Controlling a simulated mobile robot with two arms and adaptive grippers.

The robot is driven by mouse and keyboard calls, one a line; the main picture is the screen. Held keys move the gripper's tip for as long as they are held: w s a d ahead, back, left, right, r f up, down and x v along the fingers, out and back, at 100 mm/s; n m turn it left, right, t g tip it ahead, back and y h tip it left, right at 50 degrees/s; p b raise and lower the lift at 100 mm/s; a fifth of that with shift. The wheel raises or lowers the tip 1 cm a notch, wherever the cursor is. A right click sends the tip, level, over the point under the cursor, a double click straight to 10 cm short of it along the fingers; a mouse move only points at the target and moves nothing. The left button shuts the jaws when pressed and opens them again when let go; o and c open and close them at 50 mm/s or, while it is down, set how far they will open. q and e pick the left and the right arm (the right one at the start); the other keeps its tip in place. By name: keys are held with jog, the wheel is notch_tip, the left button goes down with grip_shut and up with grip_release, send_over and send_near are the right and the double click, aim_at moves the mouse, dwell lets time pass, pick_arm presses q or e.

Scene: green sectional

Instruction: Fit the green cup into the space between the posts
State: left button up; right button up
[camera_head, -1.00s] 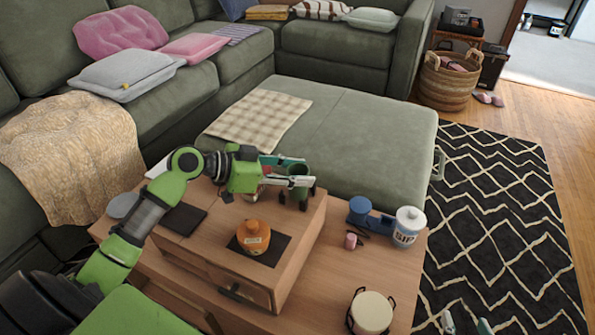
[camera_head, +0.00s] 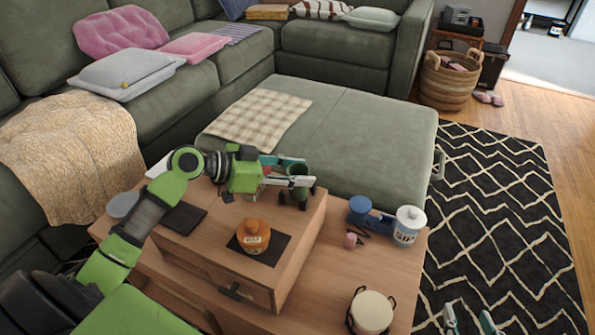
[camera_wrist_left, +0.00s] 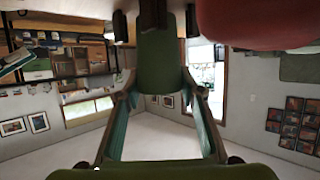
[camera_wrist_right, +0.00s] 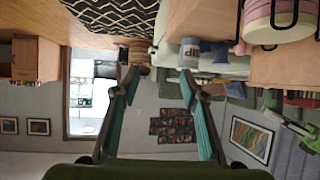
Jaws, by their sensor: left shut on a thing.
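The green cup (camera_head: 299,171) is at the right end of the wooden drawer box on the table. My left gripper (camera_head: 288,175) is shut on it from the left. Dark posts (camera_head: 303,204) stand around the cup's lower part. In the left wrist view the cup (camera_wrist_left: 160,65) is between the fingers, with dark posts (camera_wrist_left: 120,25) beside and in front of it. I cannot tell whether its base is fully down between them. My right gripper (camera_head: 468,320) is open and empty at the bottom right, over the rug; its spread fingers show in the right wrist view (camera_wrist_right: 160,85).
An orange jar (camera_head: 253,238) stands on a dark mat on the drawer box (camera_head: 205,255). A white canister (camera_head: 408,227), a blue object (camera_head: 360,209), a small pink item (camera_head: 351,241) and a cream pot (camera_head: 371,312) in a black holder are on the lower tabletop. The ottoman (camera_head: 370,140) is close behind.

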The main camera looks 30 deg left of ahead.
pick_arm(q)
jog(key=shift+f, duration=0.3)
pick_arm(e)
jog(key=shift+w+a+r+t, duration=0.2)
jog(key=shift+w+r+t, duration=0.15)
jog(key=shift+r, duration=0.2)
jog(key=shift+w+a+r+t, duration=0.15)
jog(key=shift+w+r+t, duration=0.15)
jog(key=shift+r, duration=0.2)
dwell(0.5)
pick_arm(q)
jog(key=o, duration=1.1)
jog(key=shift+o, duration=0.2)
